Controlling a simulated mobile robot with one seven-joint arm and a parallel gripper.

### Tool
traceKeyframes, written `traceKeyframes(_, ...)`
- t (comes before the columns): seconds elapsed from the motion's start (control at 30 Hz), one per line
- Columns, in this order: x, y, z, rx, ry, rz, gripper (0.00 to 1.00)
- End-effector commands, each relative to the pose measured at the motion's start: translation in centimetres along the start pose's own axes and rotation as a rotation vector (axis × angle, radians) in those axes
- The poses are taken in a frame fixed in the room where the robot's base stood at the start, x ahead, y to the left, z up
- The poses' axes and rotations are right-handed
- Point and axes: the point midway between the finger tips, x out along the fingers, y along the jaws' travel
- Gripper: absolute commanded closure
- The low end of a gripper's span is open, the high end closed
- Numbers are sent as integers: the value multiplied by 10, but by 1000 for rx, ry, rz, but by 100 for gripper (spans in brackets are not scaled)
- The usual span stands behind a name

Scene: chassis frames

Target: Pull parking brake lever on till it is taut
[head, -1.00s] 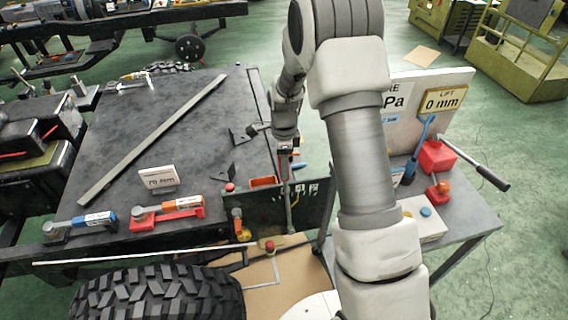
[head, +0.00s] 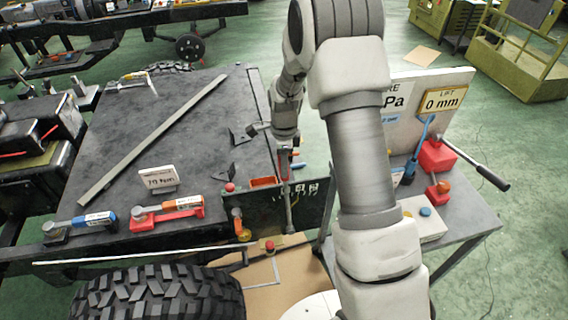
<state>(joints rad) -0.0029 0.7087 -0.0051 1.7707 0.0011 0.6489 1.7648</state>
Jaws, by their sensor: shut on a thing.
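The parking brake lever (head: 290,215) appears to be the thin grey rod standing nearly upright at the right edge of the dark chassis deck, beside a black panel. My gripper (head: 285,172) comes down from above and is shut at the lever's upper end. A dark red part shows at the jaws; I cannot tell whether it is grip or finger. The fingertips and lever top are small and partly hidden. A white placard (head: 160,177) with small, hard-to-read text stands on the deck.
Blue (head: 80,222) and red-orange (head: 168,213) handled devices lie along the deck's front edge. A long bar (head: 150,140) crosses the deck. A tyre (head: 160,295) is in front. A side table (head: 470,215) with a red jack and "0 mm" sign is right.

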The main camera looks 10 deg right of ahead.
Motion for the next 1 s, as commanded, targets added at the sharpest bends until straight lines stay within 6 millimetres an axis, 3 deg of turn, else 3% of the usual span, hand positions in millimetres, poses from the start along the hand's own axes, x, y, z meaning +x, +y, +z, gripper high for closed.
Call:
traceKeyframes(0.63,0,0,2,-2,3,-1,100)
traceKeyframes(1.0,5,6,32,-7,79,-13,100)
